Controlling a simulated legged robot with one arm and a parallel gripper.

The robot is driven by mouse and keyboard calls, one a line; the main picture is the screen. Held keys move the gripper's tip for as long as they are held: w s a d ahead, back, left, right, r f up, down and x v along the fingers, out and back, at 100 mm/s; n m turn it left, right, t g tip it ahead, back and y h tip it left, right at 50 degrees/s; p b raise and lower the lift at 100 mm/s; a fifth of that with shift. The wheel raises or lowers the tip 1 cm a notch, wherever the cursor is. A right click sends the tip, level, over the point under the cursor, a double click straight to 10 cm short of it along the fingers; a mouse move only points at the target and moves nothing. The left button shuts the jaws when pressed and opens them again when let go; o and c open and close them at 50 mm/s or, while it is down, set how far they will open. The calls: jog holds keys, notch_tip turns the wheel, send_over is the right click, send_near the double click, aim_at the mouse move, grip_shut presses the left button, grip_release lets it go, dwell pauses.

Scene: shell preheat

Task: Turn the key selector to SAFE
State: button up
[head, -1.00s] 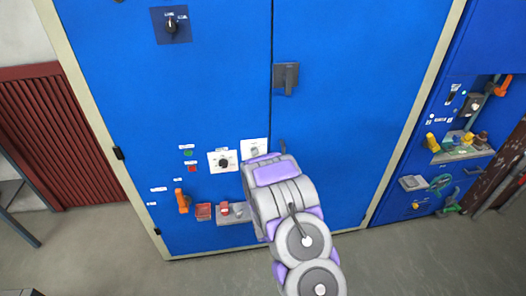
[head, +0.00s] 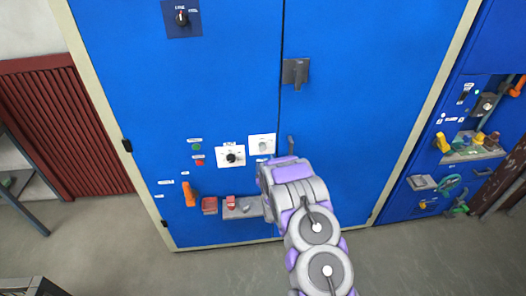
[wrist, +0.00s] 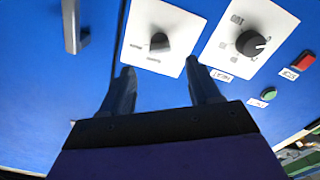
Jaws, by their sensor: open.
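A white plate with a small grey selector knob (wrist: 160,42) is ahead of my gripper in the wrist view; it looks like the key selector, but its lettering is too small to read. The same plate (head: 262,145) shows in the head view on the blue cabinet, just above the end of my arm. My gripper (wrist: 158,78) is open and empty. Its two dark fingers point toward the plate's lower edge, one on each side of the knob's line. The fingers appear short of the knob, not around it. In the head view my arm hides the fingers.
A white plate with a black dial (wrist: 251,43) sits beside it, with a green button (wrist: 268,93) and a red button (wrist: 304,60). A grey handle (wrist: 75,28) is on the other side. A small shelf (head: 243,208) with red items and an orange handle (head: 189,194) are lower down.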

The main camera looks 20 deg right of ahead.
aim_at(263, 149)
jog(key=shift+x, duration=4.3)
jog(key=shift+f, duration=0.1)
jog(key=shift+c, duration=0.2)
jog(key=c, duration=1)
jog(key=shift+b, duration=0.3)
